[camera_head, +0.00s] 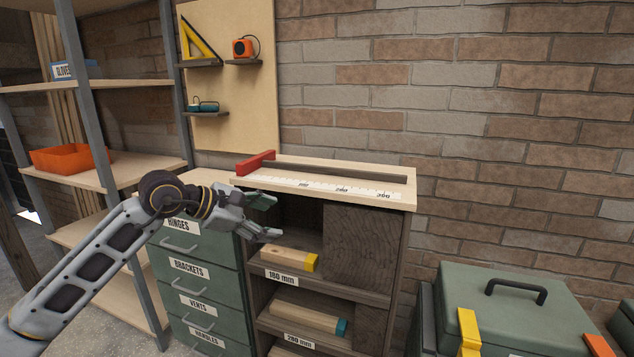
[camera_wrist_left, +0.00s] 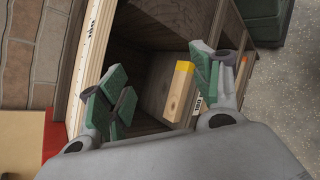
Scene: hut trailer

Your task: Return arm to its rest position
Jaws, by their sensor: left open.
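My left gripper (camera_head: 268,218) is open and empty in front of the upper opening of the wooden cabinet (camera_head: 365,240). In the left wrist view its green-padded fingers (camera_wrist_left: 158,95) are spread apart, with the cabinet opening behind them. A wood block with a yellow end (camera_head: 290,260) lies on the shelf labelled 180 mm, just below and beyond the fingers. The block also shows in the left wrist view (camera_wrist_left: 180,92), beside the right-hand finger and apparently apart from it. My right gripper is in neither view.
The cabinet top carries a ruler strip (camera_head: 325,187) and a red stop (camera_head: 256,162). Green labelled drawers (camera_head: 190,250) stand left, below my forearm. A blue-ended block (camera_head: 308,317) lies lower. Shelving with an orange bin (camera_head: 68,159) stands far left; a green toolbox (camera_head: 510,305) is right.

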